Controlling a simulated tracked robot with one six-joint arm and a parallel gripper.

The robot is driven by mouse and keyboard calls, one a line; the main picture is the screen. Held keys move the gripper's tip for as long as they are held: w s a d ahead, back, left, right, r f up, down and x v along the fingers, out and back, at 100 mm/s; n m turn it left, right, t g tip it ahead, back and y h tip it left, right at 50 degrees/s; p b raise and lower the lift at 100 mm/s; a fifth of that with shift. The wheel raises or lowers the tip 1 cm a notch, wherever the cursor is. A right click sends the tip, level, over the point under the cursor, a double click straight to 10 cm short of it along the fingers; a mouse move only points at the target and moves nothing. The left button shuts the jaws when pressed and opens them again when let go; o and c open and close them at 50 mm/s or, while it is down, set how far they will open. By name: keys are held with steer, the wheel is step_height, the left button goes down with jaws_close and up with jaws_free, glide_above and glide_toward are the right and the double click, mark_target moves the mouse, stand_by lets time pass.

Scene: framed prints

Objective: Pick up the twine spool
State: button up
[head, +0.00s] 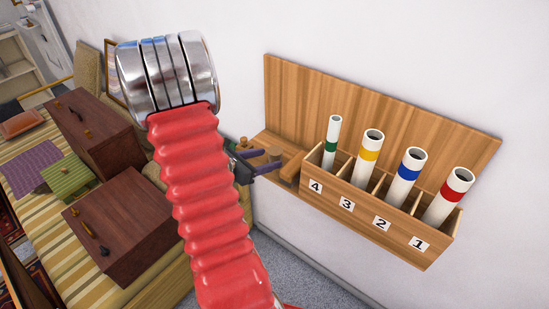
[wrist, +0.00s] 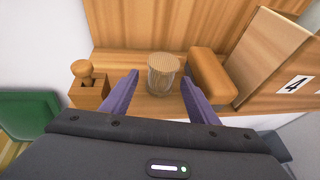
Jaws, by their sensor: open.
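The twine spool (wrist: 163,74) is a small tan, ribbed cylinder standing upright on a wooden shelf (wrist: 140,104). In the wrist view it appears between the tips of the two purple fingers of my gripper (wrist: 160,78). The fingers are apart, with a visible gap on each side of the spool, and nothing is held. In the head view my gripper (head: 249,167) is at the left end of the shelf, partly hidden by my red arm. A small tan round top there (head: 275,152) looks like the spool, its lower part hidden.
A wooden block (wrist: 212,76) stands close right of the spool; a knobbed wooden piece (wrist: 88,84) stands left. A numbered rack (head: 376,215) with banded tubes is further right. The wooden back panel (head: 380,105) rises behind. Brown boxes (head: 120,225) lie at left.

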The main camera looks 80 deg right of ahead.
mark_target(270, 157)
steer(key=shift+x, duration=2.35)
steer(key=shift+a, duration=0.1)
steer(key=shift+c, duration=0.2)
steer(key=c, duration=1.1)
steer(key=shift+r, duration=0.1)
steer(key=shift+r, duration=4.95)
